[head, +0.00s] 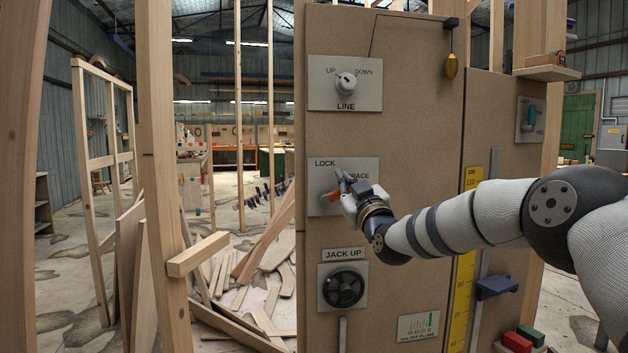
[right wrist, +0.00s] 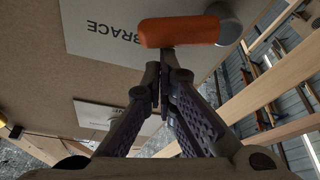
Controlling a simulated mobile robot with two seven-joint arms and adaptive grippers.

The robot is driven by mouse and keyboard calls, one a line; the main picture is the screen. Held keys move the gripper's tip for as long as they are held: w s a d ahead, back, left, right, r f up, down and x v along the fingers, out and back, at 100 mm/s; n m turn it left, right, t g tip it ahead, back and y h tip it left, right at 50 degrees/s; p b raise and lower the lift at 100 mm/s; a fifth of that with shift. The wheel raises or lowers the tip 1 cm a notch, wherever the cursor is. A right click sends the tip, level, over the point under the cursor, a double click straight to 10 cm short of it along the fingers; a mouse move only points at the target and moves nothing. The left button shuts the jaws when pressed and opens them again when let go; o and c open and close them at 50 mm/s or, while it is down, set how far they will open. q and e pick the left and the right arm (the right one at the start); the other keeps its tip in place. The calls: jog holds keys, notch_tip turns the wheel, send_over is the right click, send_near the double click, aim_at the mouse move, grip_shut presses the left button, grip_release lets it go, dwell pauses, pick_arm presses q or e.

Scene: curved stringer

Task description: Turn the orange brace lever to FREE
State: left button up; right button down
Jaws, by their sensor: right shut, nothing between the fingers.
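The orange brace lever (head: 331,196) is on a pale plate (head: 325,165) marked LOCK and BRACE, on the brown panel. In the head view my right gripper (head: 344,180) is at the lever and covers part of the plate, so any FREE label is hidden. In the right wrist view the orange lever (right wrist: 180,32) lies across the top, joined to a grey round hub (right wrist: 228,24). My right gripper (right wrist: 163,62) is shut and empty, its fingertips at the lever's side; I cannot tell if they touch it. My left gripper is not in view.
On the brown panel (head: 405,110) a LINE knob (head: 346,82) sits above the brace plate and a black JACK UP knob (head: 343,288) below. A teal lever (head: 531,117) is at the right. A wooden post (head: 158,170) stands to the left.

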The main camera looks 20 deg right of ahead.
jog(key=shift+s+d+f+m+h, duration=0.1)
jog(key=shift+d+f+m+h, duration=0.3)
jog(key=shift+m, duration=0.6)
jog(key=shift+w+d+f+m+h, duration=0.15)
jog(key=shift+m+h, duration=0.3)
jog(key=shift+m, duration=0.55)
jog(key=shift+s+d+f+m+h, duration=0.15)
jog(key=shift+f+m+h, duration=0.25)
jog(key=shift+m, duration=0.6)
jog(key=shift+h, duration=0.25)
notch_tip(320, 180, up, 5)
jog(key=s+p, duration=0.1)
jog(key=p, duration=0.2)
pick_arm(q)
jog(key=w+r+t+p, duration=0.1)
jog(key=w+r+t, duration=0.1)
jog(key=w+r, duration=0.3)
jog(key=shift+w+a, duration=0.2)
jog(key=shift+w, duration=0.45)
pick_arm(e)
jog(key=d+f+v, duration=0.1)
jog(key=v, duration=0.8)
jog(key=shift+a+f, duration=0.2)
jog(key=shift+a, duration=0.2)
